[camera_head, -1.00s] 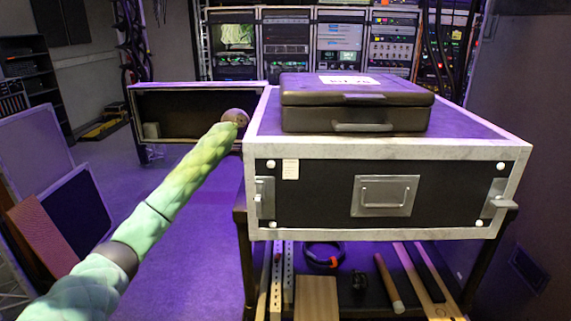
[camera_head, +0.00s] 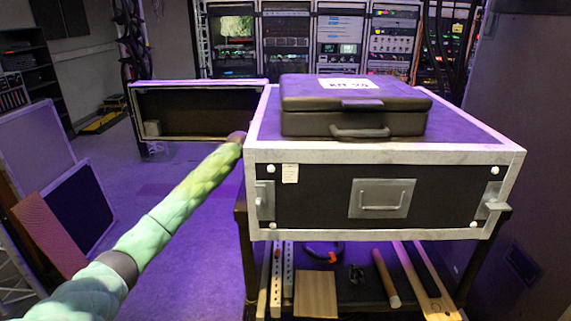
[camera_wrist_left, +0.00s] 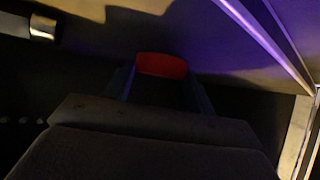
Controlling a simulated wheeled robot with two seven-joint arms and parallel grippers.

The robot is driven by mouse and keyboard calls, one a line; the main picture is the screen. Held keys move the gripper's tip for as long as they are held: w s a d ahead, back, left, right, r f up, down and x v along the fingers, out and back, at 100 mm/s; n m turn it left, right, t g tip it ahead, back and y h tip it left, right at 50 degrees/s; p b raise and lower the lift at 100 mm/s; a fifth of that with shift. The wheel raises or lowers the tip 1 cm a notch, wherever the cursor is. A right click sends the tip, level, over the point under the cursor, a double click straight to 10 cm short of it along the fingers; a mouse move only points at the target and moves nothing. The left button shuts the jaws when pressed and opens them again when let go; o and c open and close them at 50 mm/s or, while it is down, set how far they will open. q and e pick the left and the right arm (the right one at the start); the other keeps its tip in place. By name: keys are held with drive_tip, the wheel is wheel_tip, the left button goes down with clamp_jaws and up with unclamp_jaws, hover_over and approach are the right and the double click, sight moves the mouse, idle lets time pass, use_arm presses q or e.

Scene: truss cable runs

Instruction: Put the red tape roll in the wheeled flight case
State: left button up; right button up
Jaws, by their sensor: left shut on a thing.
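My left gripper (camera_wrist_left: 162,88) is shut on a red thing, taken to be the red tape roll (camera_wrist_left: 162,65); only a short curved red band of it shows in the dark left wrist view. In the head view my left arm reaches to the left side of the large black case with pale edges (camera_head: 330,187), and its gripper and the roll are hidden there. An open dark case with a pale rim (camera_head: 197,82) stands behind, at the left; I cannot tell whether it is the wheeled flight case. My right gripper is not in view.
A closed dark box with a white label (camera_head: 352,120) sits on the large case. A shelf below holds a wooden block (camera_head: 317,294), a dark ring with an orange part (camera_head: 322,250) and several bars. Panels (camera_head: 77,207) lean at the left. Open floor lies between.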

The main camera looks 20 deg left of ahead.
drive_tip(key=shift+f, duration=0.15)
use_arm(q)
drive_tip(key=o, duration=1)
drive_tip(key=shift+o, duration=0.2)
drive_tip(key=shift+s+a+r+b, duration=0.15)
drive_tip(key=shift+s+a+b, duration=0.15)
drive_tip(key=shift+a, duration=0.1)
drive_tip(key=b+v, duration=0.3)
drive_tip(key=v, duration=0.6)
drive_tip(key=shift+s+a+r, duration=0.15)
drive_tip(key=shift+s+r, duration=0.1)
drive_tip(key=shift+s+a+r, duration=0.3)
drive_tip(key=shift+a+r, duration=0.05)
drive_tip(key=shift+r, duration=0.05)
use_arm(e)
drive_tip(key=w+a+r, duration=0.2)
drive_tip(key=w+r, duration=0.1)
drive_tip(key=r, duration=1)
